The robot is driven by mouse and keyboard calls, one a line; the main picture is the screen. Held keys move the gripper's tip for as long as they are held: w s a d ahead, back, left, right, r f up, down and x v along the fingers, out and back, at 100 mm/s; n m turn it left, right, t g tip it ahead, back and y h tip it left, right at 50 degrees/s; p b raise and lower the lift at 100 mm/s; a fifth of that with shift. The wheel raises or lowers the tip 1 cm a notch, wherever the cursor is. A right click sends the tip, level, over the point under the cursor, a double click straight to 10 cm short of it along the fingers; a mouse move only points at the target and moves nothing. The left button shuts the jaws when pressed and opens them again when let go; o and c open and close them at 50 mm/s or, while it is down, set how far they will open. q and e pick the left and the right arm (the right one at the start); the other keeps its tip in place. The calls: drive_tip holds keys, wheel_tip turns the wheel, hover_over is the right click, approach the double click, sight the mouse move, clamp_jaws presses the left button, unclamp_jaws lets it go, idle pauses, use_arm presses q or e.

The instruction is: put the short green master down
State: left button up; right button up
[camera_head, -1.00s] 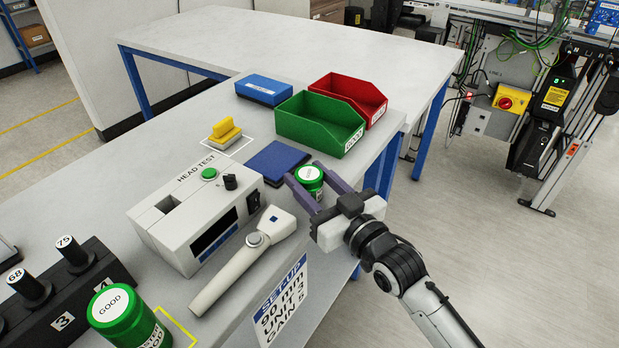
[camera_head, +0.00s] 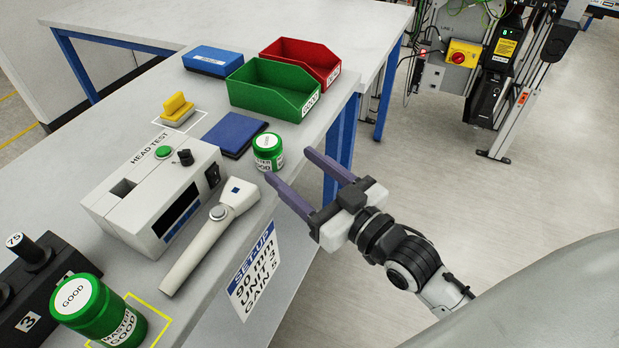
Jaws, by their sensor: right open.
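The short green master (camera_head: 268,152), a small green jar with a white lid label, stands upright on the table beside the blue pad, near the table's right edge. My right gripper (camera_head: 287,165) is open and empty, its two purple fingers pointing toward the jar from the lower right. The jar is clear of the fingers, just beyond their tips. My left gripper does not show.
A blue pad (camera_head: 234,133) lies behind the jar, with a green bin (camera_head: 262,100) and red bin (camera_head: 331,77) further back. A taller green master (camera_head: 112,318) is at the front left.

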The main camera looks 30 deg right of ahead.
drive_tip(key=s+f+g+h, duration=0.1)
drive_tip(key=s+f+g, duration=0.2)
drive_tip(key=s+f, duration=0.3)
drive_tip(key=s+a+f+g, duration=0.1)
drive_tip(key=s+f+g, duration=0.2)
drive_tip(key=f, duration=1.1)
drive_tip(key=s+a+f+m+g+h, duration=0.1)
drive_tip(key=s+f+g, duration=0.1)
drive_tip(key=s+f, duration=0.7)
drive_tip(key=shift+f+g+h, duration=0.3)
drive_tip(key=shift+f+g, duration=0.1)
drive_tip(key=shift+f, duration=0.25)
drive_tip(key=shift+w, duration=0.1)
clamp_jaws()
idle(0.9)
